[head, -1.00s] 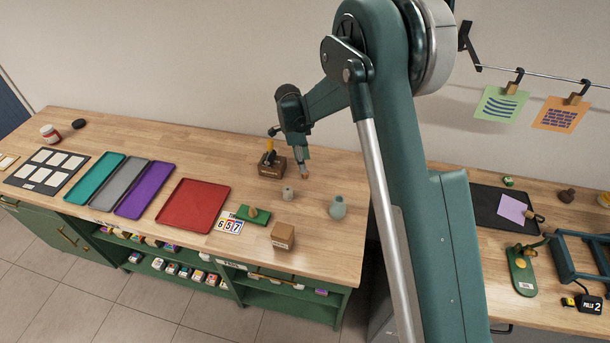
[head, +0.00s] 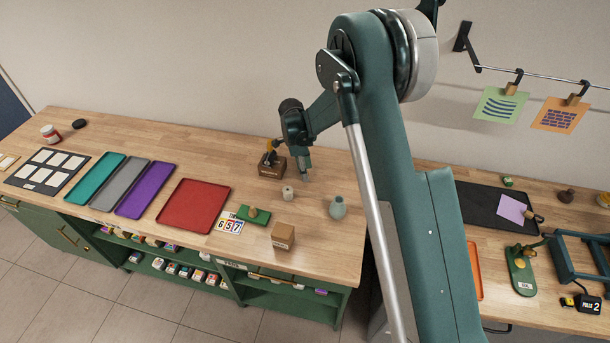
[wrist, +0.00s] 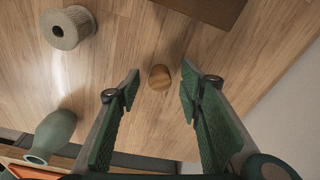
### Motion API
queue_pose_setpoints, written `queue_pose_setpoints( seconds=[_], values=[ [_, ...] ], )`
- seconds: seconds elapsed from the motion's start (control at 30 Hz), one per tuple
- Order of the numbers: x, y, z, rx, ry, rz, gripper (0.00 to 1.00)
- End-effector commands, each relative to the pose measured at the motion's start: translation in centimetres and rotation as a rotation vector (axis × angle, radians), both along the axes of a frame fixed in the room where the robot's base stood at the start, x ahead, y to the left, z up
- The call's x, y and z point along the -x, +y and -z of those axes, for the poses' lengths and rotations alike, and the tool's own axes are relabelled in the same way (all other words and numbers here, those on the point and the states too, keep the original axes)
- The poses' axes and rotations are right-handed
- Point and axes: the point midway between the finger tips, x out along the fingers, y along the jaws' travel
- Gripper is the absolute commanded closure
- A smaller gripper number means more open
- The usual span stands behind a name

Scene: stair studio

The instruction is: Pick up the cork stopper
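The cork stopper (wrist: 160,77) is a small, rounded brown piece standing on the wooden worktop in the wrist view. My gripper (wrist: 160,88) is open, with one green-padded finger on each side of the cork and a gap on both sides. The fingers do not touch it. In the head view my gripper (head: 306,176) points down close over the worktop, and I cannot make out the cork there.
A twine spool (wrist: 68,27) and a grey-green vase (wrist: 52,135) stand to the left in the wrist view. A dark wooden block with a tool (head: 271,170) is close to my gripper. A cardboard box (head: 282,236) and red tray (head: 193,205) are farther forward.

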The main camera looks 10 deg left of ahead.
Motion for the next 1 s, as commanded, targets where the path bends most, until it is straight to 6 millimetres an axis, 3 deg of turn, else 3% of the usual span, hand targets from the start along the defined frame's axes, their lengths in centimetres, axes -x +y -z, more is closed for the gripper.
queue_pose_setpoints(
  seconds=[0.53, 0.73, 1.0],
  values=[
    [0.02, 0.00, 0.08, 0.000, 0.000, 0.000, 0.63],
    [0.02, 0.00, 0.08, 0.000, 0.000, 0.000, 0.84],
    [0.02, 0.00, 0.08, 0.000, 0.000, 0.000, 0.85]
  ],
)
